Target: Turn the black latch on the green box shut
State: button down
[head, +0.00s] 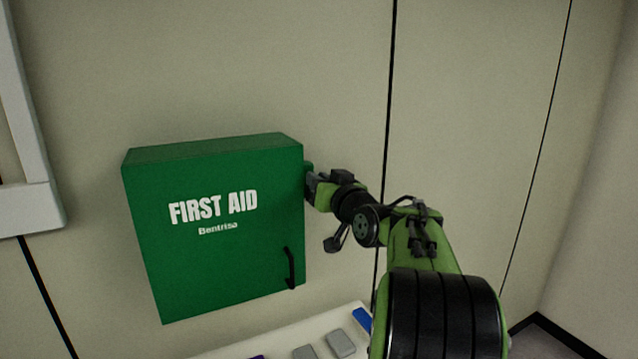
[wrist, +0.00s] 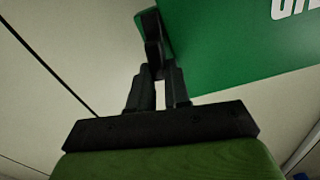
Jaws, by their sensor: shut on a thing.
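The green first aid box (head: 225,255) is on the wall, its front facing me with white lettering. Part of its green surface also shows in the wrist view (wrist: 235,55). My gripper (head: 314,188) is at the box's right side. In the wrist view, the fingers of my gripper (wrist: 156,88) are shut on the lower end of the black latch (wrist: 152,32), which sits at the box's edge. In the head view the latch is hard to make out behind the gripper.
A black handle (head: 290,268) is on the lower right of the box front. Below is a pale surface (head: 270,347) with grey blocks (head: 340,343) and a blue item (head: 362,320). The wall to the right is bare, and a pale frame (head: 25,205) is at the left.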

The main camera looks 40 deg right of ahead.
jog(key=shift+s+d+f+m+p, duration=0.1)
jog(key=shift+d+f+m+p, duration=0.2)
jog(key=shift+m, duration=2.35)
jog(key=shift+s+d+f+m+p, duration=0.1)
jog(key=shift+d+f+m+p, duration=0.15)
jog(key=shift+m, duration=2.35)
jog(key=shift+d+f+m+p, duration=0.2)
jog(key=shift+f+m+p, duration=0.15)
jog(key=shift+m, duration=2.3)
jog(key=c, duration=1.1)
grip_release()
jog(key=b+v, duration=0.4)
jog(key=v, duration=1.2)
jog(key=shift+w+b, duration=0.1)
jog(key=shift+b, duration=0.2)
